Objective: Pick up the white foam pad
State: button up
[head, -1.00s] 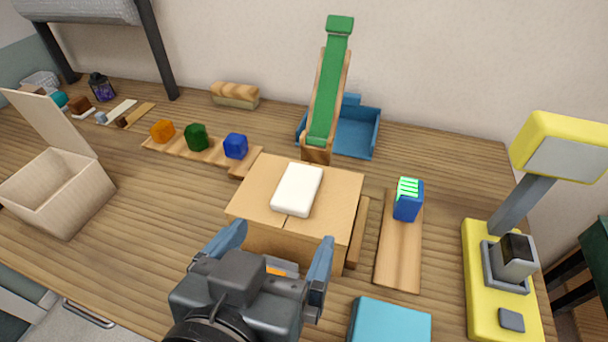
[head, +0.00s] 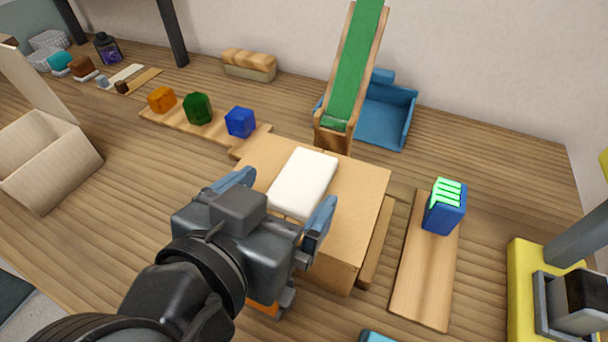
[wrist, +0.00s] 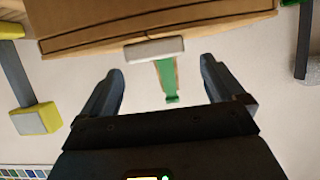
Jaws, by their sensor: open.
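The white foam pad (head: 302,184) is a flat rounded slab lying on top of the cardboard box (head: 352,196). My gripper (head: 281,198) is open at the near side of the pad, with its two blue-grey fingers apart. In the head view the fingers overlap the pad's near end, and I cannot tell whether they touch it. In the wrist view the pad (wrist: 155,50) shows edge-on beyond the open fingertips (wrist: 159,66), centred between them, with nothing in the grip.
A green ramp (head: 355,70) and blue tray (head: 385,115) stand behind the box. A blue block with green stripes (head: 445,207) stands on a board at right. Orange, green and blue (head: 240,122) pieces sit on a board at left. An open bin (head: 45,165) stands far left.

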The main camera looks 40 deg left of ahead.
aim_at(302, 178)
jog(key=shift+x, duration=2.25)
jog(key=c, duration=1)
